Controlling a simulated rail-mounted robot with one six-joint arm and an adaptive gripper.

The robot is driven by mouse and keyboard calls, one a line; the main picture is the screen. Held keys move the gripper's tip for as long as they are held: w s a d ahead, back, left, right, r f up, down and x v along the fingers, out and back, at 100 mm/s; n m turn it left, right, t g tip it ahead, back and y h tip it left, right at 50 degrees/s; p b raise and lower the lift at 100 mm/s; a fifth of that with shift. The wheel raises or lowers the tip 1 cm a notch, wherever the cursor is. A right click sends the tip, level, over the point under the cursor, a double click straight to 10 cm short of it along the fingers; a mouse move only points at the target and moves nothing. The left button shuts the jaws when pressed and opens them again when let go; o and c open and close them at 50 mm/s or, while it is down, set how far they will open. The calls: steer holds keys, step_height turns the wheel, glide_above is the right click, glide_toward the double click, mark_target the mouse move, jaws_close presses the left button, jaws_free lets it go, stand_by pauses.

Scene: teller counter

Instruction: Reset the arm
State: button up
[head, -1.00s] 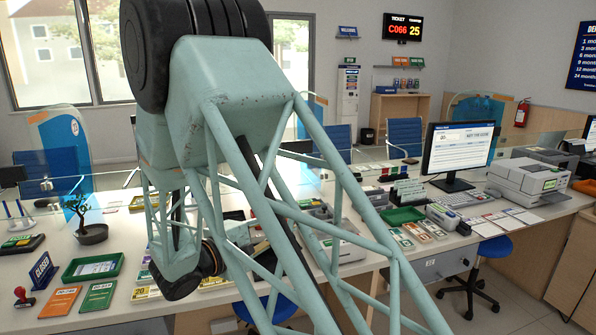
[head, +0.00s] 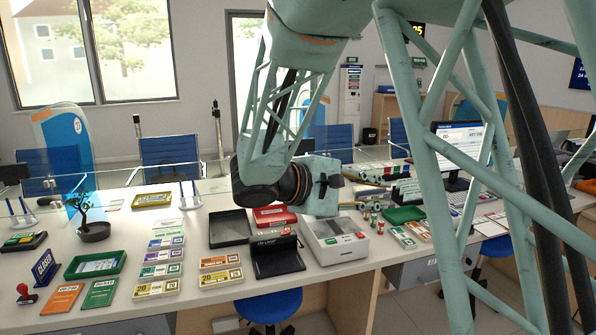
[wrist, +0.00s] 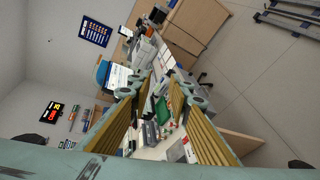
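My gripper (head: 398,190) is above the right part of the teller counter (head: 400,256), pointing right and level in the head view. Its two fingers are spread apart with nothing between them. In the wrist view my gripper (wrist: 154,90) is also open, and the counter and monitor show beyond the fingers, tilted. My arm crosses the upper middle and right of the head view and hides part of the counter and the room behind.
A green tray (head: 404,215) and a monitor (head: 463,143) are to the right. Banknote bundles (head: 157,289), a small bonsai (head: 92,228) and a glass screen line the left.

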steer(key=s+d+r+m+g+y, duration=0.2)
steer(key=s+d, duration=0.5)
steer(key=s, duration=0.3)
steer(key=s+d+r+m+g+y, duration=0.1)
steer(key=s+d+r+g, duration=0.2)
steer(key=s+d, duration=0.6)
steer(key=s+a+f+m+y+p, duration=0.1)
steer(key=s+a+m+y, duration=0.1)
steer(key=s, duration=0.5)
steer(key=s+a+f+m+y, duration=0.1)
steer(key=s+a+f+y, duration=0.15)
steer(key=s, duration=0.55)
steer(key=s+a+m+t+y+p, duration=0.1)
steer(key=s+a+m+t+y, duration=0.1)
steer(key=s+a+y, duration=0.3)
steer(key=shift+s+a+r+m, duration=0.15)
steer(key=shift+s+a+m, duration=0.75)
steer(key=shift+s+a, duration=1.45)
